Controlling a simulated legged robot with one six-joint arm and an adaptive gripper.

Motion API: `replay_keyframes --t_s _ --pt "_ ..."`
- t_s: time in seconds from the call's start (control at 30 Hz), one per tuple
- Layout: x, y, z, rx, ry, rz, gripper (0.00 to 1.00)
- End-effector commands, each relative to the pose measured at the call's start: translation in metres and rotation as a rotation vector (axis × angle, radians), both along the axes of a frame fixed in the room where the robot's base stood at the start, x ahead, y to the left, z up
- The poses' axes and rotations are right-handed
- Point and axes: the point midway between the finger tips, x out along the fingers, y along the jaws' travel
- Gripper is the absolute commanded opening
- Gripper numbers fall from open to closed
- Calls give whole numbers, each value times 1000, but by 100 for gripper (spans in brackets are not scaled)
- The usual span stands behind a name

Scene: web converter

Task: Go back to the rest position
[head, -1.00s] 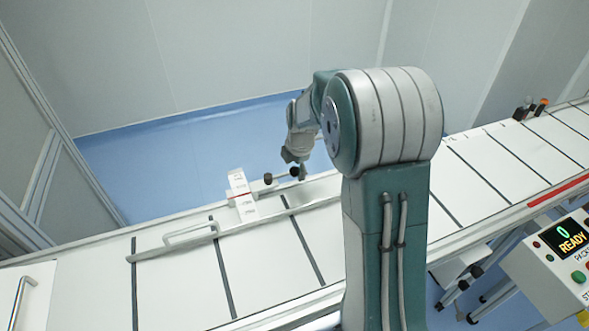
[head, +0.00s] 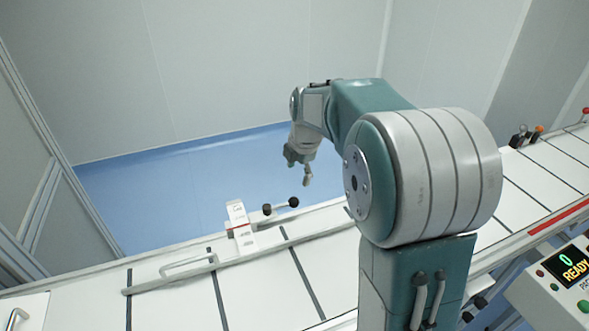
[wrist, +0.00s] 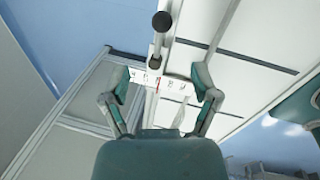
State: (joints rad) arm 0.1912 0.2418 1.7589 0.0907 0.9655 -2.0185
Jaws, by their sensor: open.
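My gripper (head: 298,170) hangs in the air above and behind the far edge of the white machine top, in front of the blue floor. In the wrist view my gripper (wrist: 160,90) has its two fingers spread wide with nothing held. A lever with a black knob (head: 293,202) stands below and close to it, apart from the fingers. The same knob (wrist: 162,21) shows beyond the fingertips in the wrist view. A white scale block with a red mark (head: 239,226) sits beside the lever. My arm hides part of the machine.
The white panelled machine top (head: 255,285) runs across the front, with a long grey rail and a handle (head: 188,264). A control box (head: 560,282) reading "0 READY" is at the right. Levers (head: 525,133) stand at the far right. The air above the blue floor (head: 170,195) is clear.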

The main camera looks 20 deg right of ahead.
Motion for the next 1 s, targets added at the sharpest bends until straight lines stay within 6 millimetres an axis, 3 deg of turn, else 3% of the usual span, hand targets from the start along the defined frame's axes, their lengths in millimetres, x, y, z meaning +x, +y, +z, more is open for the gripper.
replay_keyframes --t_s 0.2,0.33,0.5,0.7,1.0 --pt "-2 1 2 1 -3 -15 78" --pt "-22 12 19 20 -22 -136 78" --pt "-67 32 48 77 -66 -429 78" --pt "-123 51 68 174 -115 -782 78" --pt "-207 72 72 373 -172 -1298 78"
